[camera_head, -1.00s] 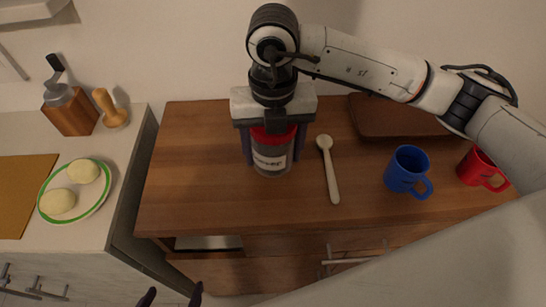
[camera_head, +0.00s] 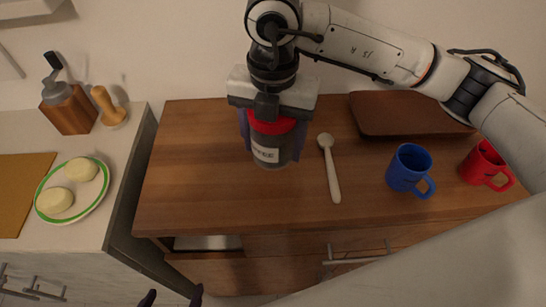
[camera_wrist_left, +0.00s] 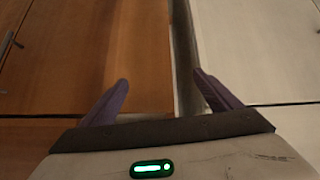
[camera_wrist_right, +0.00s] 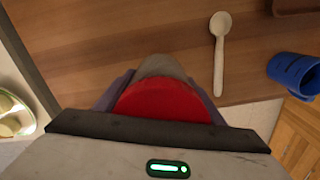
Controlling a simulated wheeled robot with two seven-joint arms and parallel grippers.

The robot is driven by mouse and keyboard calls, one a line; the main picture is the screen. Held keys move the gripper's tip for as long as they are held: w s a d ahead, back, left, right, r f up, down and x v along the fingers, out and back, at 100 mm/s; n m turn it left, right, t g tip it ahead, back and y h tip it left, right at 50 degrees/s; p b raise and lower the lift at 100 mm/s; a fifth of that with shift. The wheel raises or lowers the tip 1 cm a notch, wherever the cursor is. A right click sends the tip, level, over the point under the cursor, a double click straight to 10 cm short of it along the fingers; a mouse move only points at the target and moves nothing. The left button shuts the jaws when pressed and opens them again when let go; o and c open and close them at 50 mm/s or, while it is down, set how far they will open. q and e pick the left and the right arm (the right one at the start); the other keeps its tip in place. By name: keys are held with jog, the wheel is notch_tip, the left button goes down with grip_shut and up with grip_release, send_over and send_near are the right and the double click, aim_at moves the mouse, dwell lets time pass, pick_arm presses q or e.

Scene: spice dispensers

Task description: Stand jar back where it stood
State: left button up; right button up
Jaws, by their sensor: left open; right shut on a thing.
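The jar (camera_head: 266,155) is a clear jar with dark contents, a red lid and a white label. It is at the left middle of the wooden counter. My right gripper (camera_head: 272,135) is shut on it from above, with a finger on each side. The jar looks slightly tilted; I cannot tell whether its base touches the counter. In the right wrist view the red lid (camera_wrist_right: 165,100) lies between the fingers and hides most of the jar. My left gripper (camera_head: 172,297) is open and empty, low in front of the cabinets; its fingers also show in the left wrist view (camera_wrist_left: 160,92).
A pale spoon (camera_head: 330,168) lies right of the jar. A blue mug (camera_head: 408,170), a red mug (camera_head: 484,166) and a brown tray (camera_head: 400,112) are farther right. The wooden counter (camera_head: 195,165) is clear left of the jar. A plate (camera_head: 95,204) is on the left counter.

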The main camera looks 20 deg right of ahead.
notch_tip(320, 180, down, 5)
dwell(0.4)
jog(key=shift+f, duration=0.2)
jog(key=o, duration=2)
